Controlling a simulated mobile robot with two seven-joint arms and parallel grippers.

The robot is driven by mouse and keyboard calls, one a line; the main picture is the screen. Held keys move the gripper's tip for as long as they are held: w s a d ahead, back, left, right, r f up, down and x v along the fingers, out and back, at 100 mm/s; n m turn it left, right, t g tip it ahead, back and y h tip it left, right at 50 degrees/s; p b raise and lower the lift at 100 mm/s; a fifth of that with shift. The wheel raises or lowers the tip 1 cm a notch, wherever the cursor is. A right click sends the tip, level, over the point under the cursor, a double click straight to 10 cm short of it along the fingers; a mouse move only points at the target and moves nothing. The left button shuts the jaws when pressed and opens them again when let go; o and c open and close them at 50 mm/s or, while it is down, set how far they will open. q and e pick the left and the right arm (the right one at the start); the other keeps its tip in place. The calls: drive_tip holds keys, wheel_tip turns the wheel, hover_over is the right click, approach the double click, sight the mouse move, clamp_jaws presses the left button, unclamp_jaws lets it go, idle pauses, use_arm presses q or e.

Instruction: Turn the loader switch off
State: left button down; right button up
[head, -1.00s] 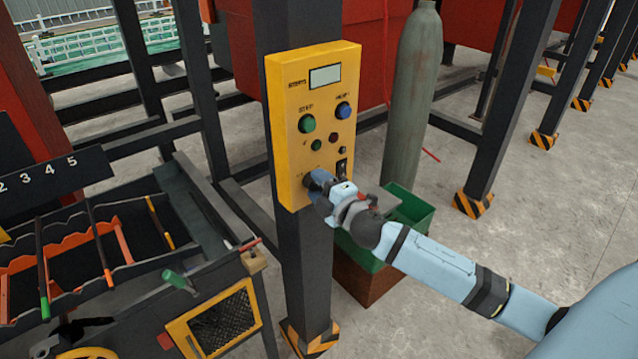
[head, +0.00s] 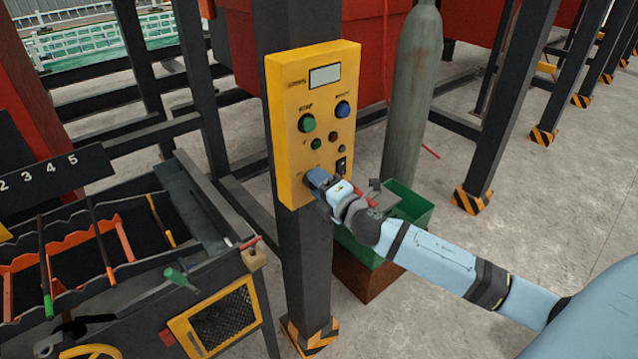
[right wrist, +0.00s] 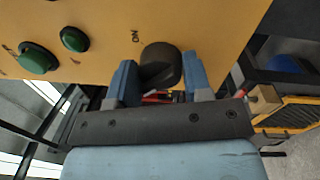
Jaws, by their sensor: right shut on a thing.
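The yellow control panel (head: 288,130) is fixed to a dark post. In the right wrist view, a black rotary knob (right wrist: 160,66) sits on the panel beside the label "ON". My right gripper (head: 318,184) is at the lower left of the panel. In the right wrist view its blue fingers (right wrist: 160,82) stand on both sides of the knob and are shut on it. The fingers and wrist hide the knob in the head view. My left gripper is not in view.
Green buttons (head: 307,123) and a blue button (head: 343,110) are higher on the panel. A black rocker switch (head: 341,165) is right of the gripper. A green bin (head: 412,207) and grey cylinder (head: 410,100) stand behind my arm. A tool rack (head: 110,260) is at left.

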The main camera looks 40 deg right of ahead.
drive_tip(key=o, duration=0.9)
drive_tip(key=shift+s, duration=0.1)
drive_tip(key=s+d+b, duration=0.1)
drive_tip(key=s+b, duration=0.2)
drive_tip(key=s, duration=1)
drive_tip(key=shift+s+f, duration=0.3)
drive_tip(key=shift+f, duration=0.15)
drive_tip(key=s+a+f+m+g+p, duration=0.1)
drive_tip(key=s+a+f+m+g, duration=0.1)
drive_tip(key=s+a+f+m, duration=0.2)
drive_tip(key=s+a+f+m+g+y+p, duration=0.1)
drive_tip(key=s+a+f+m+g+p, duration=0.1)
drive_tip(key=s+a+f+m, duration=0.3)
drive_tip(key=s+a+f+m+g+p, duration=0.2)
drive_tip(key=s+a+f+m+g, duration=0.1)
drive_tip(key=a+f+m, duration=0.6)
wheel_tip(320, 180, down, 5)
drive_tip(key=shift+s+r+g+y, duration=0.2)
drive_tip(key=shift+s+g+y, duration=0.15)
drive_tip(key=shift+s, duration=0.3)
